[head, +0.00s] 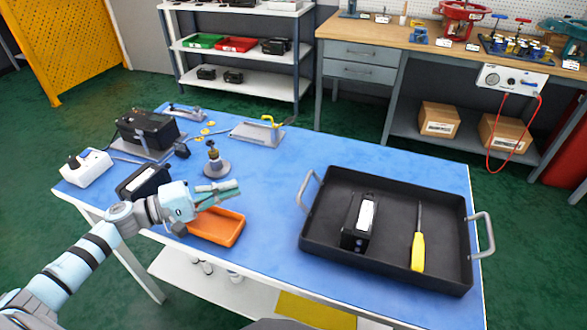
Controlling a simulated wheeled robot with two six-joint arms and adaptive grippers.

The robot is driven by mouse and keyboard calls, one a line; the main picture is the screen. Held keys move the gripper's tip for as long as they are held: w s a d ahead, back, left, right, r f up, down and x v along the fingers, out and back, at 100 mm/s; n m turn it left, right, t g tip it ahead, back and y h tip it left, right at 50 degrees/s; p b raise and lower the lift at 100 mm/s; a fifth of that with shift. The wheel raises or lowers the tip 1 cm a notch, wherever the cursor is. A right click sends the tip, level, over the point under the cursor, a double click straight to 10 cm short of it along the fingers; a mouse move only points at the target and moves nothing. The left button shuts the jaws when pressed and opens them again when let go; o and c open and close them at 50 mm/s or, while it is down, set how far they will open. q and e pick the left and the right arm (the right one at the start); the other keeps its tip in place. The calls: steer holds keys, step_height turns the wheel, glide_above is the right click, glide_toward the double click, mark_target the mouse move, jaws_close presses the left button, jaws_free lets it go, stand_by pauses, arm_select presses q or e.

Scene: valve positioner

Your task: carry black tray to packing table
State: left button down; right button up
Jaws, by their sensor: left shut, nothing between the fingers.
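The black tray (387,262) sits on the right part of the blue-topped table (270,262). It has a metal handle at its left end and another at its right end. A black device with a white label (359,222) and a yellow-handled screwdriver (418,250) lie in the tray. My left gripper (236,190) is shut and empty above the orange bin (224,229), left of the tray and apart from it. My right gripper is not in view. I cannot tell which surface is the packing table.
A black device (147,131), a white box (87,167) and a round-based metal fixture (214,164) stand on the table's left part. A wooden workbench (395,33) with tools and a shelf rack (240,50) stand behind. Green floor lies between.

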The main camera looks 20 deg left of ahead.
arm_select(q)
steer(key=shift+d+r, duration=0.1)
steer(key=shift+d, duration=0.1)
steer(key=x, duration=0.9)
steer(key=shift+s+d+r, duration=0.1)
steer(key=shift+d, duration=0.05)
steer(key=d, duration=0.1)
steer(key=d+p, duration=0.1)
steer(key=d, duration=0.1)
steer(key=shift+w+d, duration=0.2)
steer(key=shift+d, duration=0.5)
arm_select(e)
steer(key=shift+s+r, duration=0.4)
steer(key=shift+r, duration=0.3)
